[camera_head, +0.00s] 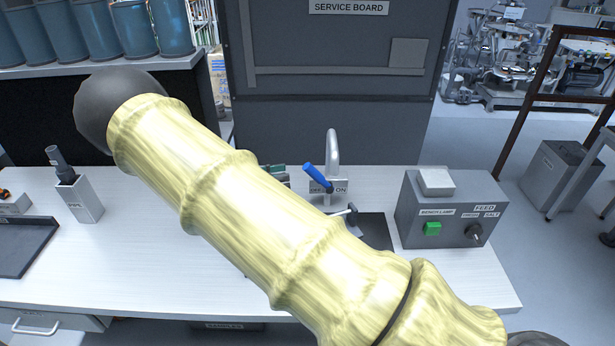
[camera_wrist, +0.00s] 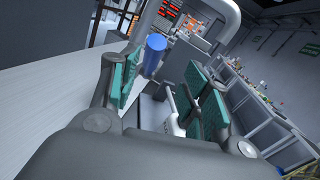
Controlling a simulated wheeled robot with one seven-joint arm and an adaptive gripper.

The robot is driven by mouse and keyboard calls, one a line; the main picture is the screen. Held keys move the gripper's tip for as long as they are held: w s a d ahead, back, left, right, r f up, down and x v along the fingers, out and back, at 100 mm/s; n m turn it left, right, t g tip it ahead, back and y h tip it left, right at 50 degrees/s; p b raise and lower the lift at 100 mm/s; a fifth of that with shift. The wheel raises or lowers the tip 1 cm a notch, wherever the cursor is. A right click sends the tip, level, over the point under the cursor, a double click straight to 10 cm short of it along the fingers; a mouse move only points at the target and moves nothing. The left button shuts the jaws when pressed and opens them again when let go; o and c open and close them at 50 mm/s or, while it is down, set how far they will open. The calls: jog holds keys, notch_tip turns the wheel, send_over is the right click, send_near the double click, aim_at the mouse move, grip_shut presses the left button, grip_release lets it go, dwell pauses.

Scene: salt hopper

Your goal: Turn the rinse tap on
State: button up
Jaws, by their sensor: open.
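The rinse tap (camera_head: 332,150) stands at the back of the white bench in the head view, with a grey arched spout. Its blue lever (camera_head: 318,176) tilts up and left, toward the OFF side of the OFF/ON plate (camera_head: 341,187). In the wrist view, my gripper (camera_wrist: 160,76) is open, its teal pads apart. The blue lever (camera_wrist: 154,54) shows in the gap between the fingers, toward the left finger. I cannot tell if it touches. The grey spout (camera_wrist: 228,22) arches at upper right. In the head view my yellow-sleeved arm hides most of my gripper.
A grey control box (camera_head: 452,212) with a green button and a knob stands right of the tap. A dark recess (camera_head: 376,232) lies in front of the tap. A grey holder (camera_head: 80,200) and dark tray (camera_head: 22,248) are at left. The service board (camera_head: 345,60) rises behind.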

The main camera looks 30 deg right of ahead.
aim_at(314, 174)
jog(key=p+x, duration=0.1)
jog(key=x, duration=0.2)
jog(key=p+x, duration=0.1)
jog(key=x, duration=0.2)
jog(key=f+p+x, duration=0.1)
jog(key=p+x, duration=0.1)
jog(key=x, duration=0.1)
jog(key=shift+w+d, duration=0.3)
jog(key=shift+w, duration=0.05)
jog(key=shift+s+d+f, duration=0.1)
jog(key=shift+s+d, duration=0.05)
jog(key=shift+d, duration=0.45)
grip_shut()
